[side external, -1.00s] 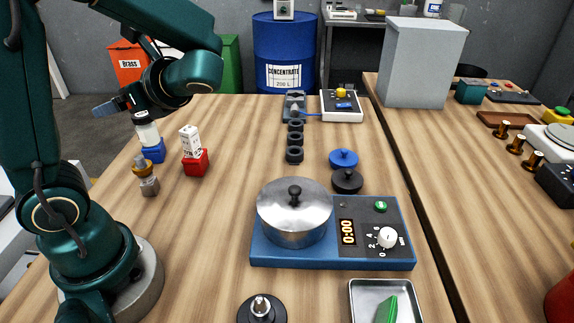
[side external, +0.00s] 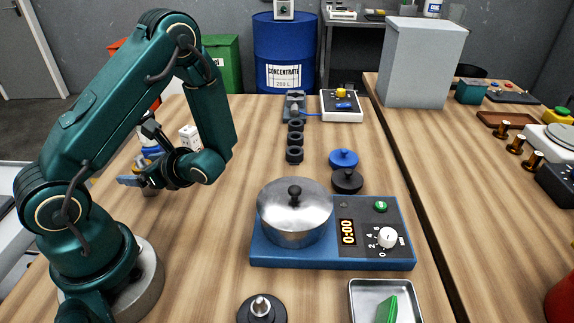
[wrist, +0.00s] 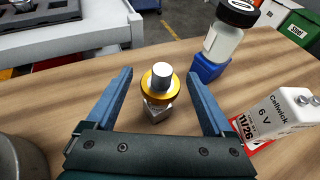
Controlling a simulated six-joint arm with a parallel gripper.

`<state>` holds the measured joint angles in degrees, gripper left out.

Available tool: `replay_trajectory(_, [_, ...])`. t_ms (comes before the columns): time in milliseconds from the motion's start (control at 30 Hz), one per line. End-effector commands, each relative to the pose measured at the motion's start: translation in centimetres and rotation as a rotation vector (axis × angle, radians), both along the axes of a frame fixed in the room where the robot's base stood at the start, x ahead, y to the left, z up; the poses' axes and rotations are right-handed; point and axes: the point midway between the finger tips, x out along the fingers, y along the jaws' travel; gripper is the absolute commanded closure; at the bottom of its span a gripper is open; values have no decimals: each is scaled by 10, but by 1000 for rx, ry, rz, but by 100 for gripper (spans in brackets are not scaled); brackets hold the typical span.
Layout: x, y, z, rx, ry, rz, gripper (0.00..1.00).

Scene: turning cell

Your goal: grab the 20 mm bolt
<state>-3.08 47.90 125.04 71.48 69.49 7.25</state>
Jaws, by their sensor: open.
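What looks like the bolt (wrist: 156,100) stands upright on the wooden table in the wrist view, with a grey shank end on top, a gold collar around it and a grey angular base. My gripper (wrist: 159,76) is open, with one blue finger on each side of the bolt in the wrist view and a gap on both sides. Its fingers (side external: 130,181) also show in the side view. I cannot tell how far the fingertips are above the table.
A black-capped bottle (wrist: 223,42) on a blue block (wrist: 207,69) stands close behind the bolt. A white 6 V battery (wrist: 283,112) stands at the right. A steel pot (side external: 296,213) on a blue hotplate (side external: 283,257) stands farther right. Table between arm and hotplate is clear.

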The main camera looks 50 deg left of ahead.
Motion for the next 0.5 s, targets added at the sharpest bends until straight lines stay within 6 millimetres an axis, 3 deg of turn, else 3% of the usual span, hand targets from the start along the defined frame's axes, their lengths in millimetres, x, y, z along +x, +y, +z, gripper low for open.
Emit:
replay_trajectory(200, [-7, 18, -8, 0, 2, 2, 14])
replay_trajectory(500, [-7, 22, -9, 0, 1, 0, 14])
